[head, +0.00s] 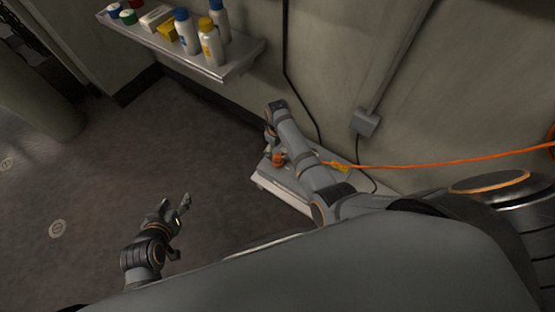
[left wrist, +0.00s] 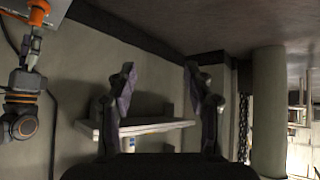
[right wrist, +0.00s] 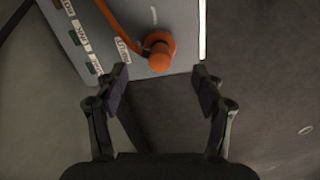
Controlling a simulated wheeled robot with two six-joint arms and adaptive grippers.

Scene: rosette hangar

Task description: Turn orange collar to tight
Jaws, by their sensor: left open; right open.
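The orange collar (right wrist: 158,52) sits on a pale grey panel (right wrist: 185,20), with an orange hose or cable running to it. In the right wrist view my right gripper (right wrist: 160,80) is open, its fingertips on either side just short of the collar, with nothing between them. In the head view the collar (head: 278,157) shows beside my right forearm, which hides part of the panel (head: 262,183). My left gripper (head: 183,204) is open and empty over the floor, well left of the panel. It also shows in the left wrist view (left wrist: 159,72).
A wall shelf (head: 235,68) with several bottles and boxes is at upper left. An orange cable (head: 450,164) runs right from the panel along the wall. A grey wall box (head: 365,122) has a conduit. Labels (right wrist: 123,45) beside the collar are hard to read. The floor at left is clear.

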